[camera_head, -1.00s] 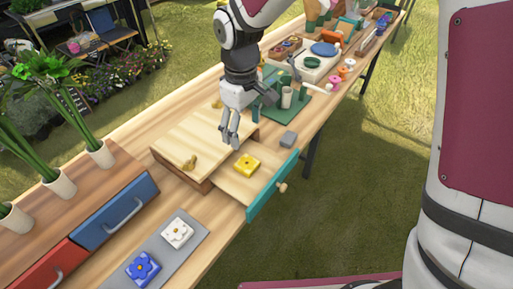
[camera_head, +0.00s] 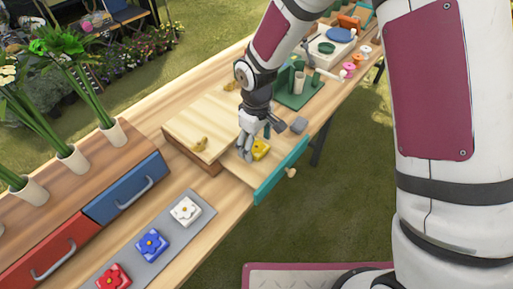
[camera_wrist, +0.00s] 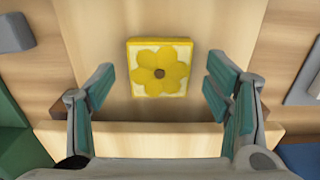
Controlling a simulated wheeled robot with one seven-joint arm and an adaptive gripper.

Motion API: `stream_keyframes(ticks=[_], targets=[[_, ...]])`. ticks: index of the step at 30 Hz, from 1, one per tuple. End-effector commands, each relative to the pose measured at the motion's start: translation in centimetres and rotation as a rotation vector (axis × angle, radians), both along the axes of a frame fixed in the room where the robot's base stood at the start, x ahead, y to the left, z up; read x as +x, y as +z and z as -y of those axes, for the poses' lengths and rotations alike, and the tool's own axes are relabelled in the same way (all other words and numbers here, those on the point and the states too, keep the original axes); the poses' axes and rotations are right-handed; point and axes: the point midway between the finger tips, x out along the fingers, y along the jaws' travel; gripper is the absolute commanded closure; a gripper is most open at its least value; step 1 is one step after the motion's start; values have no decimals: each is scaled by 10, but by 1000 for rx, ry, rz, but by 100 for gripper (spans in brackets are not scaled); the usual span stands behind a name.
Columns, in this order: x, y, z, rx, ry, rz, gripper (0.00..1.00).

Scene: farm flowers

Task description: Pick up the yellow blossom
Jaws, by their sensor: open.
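The yellow blossom (camera_wrist: 160,68) is a flower on a square block, lying flat on the light wood floor of an open drawer. In the head view the blossom (camera_head: 261,150) is partly hidden by my gripper (camera_head: 247,152), which is above and beside it. In the wrist view my gripper (camera_wrist: 165,95) is open and empty, its teal-padded fingers to the left and right of the blossom. The blossom sits a little ahead of the fingertips, between their lines. I cannot tell the exact height left.
The drawer has a teal front (camera_head: 283,170) with a round knob. Its wooden cabinet (camera_head: 205,125) is on the left. A grey mat (camera_head: 204,205) holds white, blue and red blossoms. A small grey block (camera_head: 298,124) and a green stand (camera_head: 295,92) lie beyond.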

Motion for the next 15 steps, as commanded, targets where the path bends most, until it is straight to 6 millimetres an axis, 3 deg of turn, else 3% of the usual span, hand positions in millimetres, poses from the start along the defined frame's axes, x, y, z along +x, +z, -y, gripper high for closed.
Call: stream_keyframes(ticks=[9, 15], targets=[[0, -6, 0, 0, -1, 1, 28], [0, -6, 0, 1, -1, 1, 74]])
